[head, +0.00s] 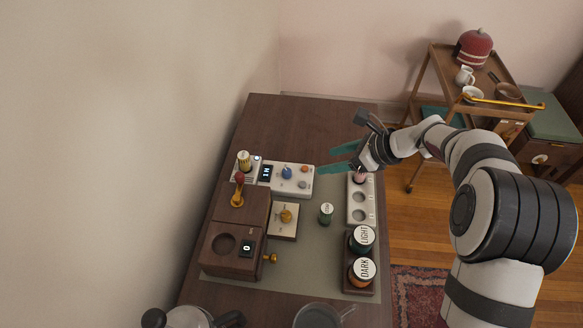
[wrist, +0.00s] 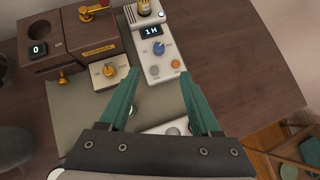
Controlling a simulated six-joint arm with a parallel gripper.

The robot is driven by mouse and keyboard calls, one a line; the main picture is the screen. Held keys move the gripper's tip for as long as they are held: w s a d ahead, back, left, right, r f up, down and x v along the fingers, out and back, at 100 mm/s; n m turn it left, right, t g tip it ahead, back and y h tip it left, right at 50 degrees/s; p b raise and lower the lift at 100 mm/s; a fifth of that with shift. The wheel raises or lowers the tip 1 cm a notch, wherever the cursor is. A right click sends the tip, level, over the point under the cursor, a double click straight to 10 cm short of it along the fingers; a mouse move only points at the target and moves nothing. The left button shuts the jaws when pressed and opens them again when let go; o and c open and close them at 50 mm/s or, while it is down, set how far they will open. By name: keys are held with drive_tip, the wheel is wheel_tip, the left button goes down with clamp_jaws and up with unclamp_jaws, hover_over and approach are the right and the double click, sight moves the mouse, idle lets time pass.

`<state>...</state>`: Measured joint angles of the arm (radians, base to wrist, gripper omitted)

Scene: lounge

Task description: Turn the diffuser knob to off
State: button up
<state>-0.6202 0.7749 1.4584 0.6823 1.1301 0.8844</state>
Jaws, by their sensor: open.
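The diffuser is a pale box (head: 275,184) on the table's mat, with a small bottle at its left end and a lit display (head: 265,173) that appears to read HI. Its blue knob (head: 287,173) sits beside the display, and it also shows in the wrist view (wrist: 159,48). The knob's exact pointer setting is too small to read. My gripper (head: 325,161) is open and empty, its teal fingers spread to the right of the diffuser and apart from it. In the wrist view, the fingertips (wrist: 160,72) point toward the diffuser with the knob between and beyond them.
A wooden machine (head: 236,262) with a red-topped lever and a small box with a yellow knob (head: 286,216) stand near the diffuser. A white holder (head: 352,217), a small green jar (head: 326,214) and LIGHT and DARK jars (head: 361,240) are close by. The table's far end (head: 300,115) is clear.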

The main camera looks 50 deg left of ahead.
sight(287, 171)
drive_tip(key=x, duration=1.5)
drive_tip(key=shift+s+a+f, duration=0.1)
drive_tip(key=shift+a+f, duration=0.05)
drive_tip(key=shift+f, duration=0.15)
clamp_jaws()
